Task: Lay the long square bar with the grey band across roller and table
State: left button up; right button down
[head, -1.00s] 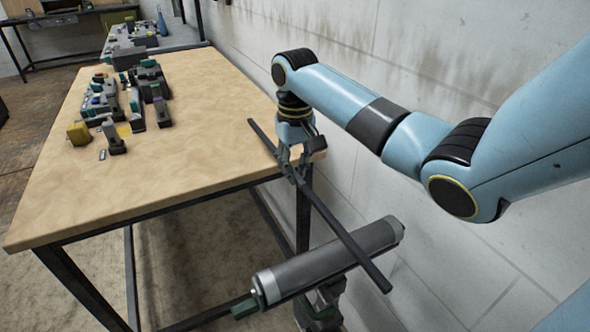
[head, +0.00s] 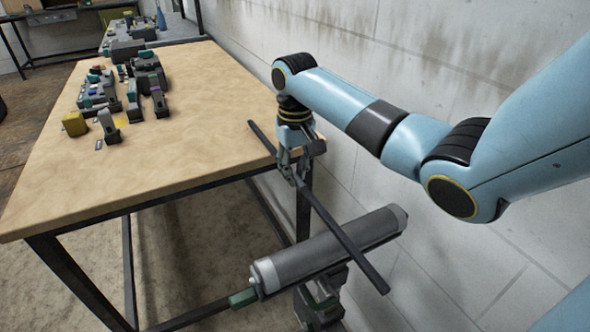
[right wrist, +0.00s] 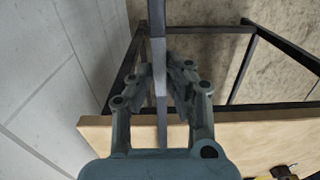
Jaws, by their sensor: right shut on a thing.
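The long dark square bar (head: 336,232) slants from over the table's near right corner to past the roller. My right gripper (head: 292,168) is shut on it near the table edge. In the right wrist view the bar (right wrist: 157,22) runs between the fingers (right wrist: 160,84), with a lighter grey stretch there. The grey roller (head: 300,262) stands in front of the table (head: 190,170), and the bar crosses over it in the picture. I cannot tell whether the bar touches roller or table. My left gripper is not in view.
Several small blocks and fixtures (head: 135,85) and a yellow block (head: 75,123) stand on the table's far left part. The table's right and near parts are clear. A concrete wall (head: 440,90) runs close along the right.

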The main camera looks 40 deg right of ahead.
jog(key=shift+w+p, duration=0.2)
jog(key=shift+p, duration=0.25)
jog(key=shift+f, duration=0.15)
dwell(0.7)
jog(key=c, duration=1.2)
grip_release()
jog(key=shift+s+f, duration=0.1)
notch_tip(320, 180, up, 12)
jog(key=shift+r, duration=0.1)
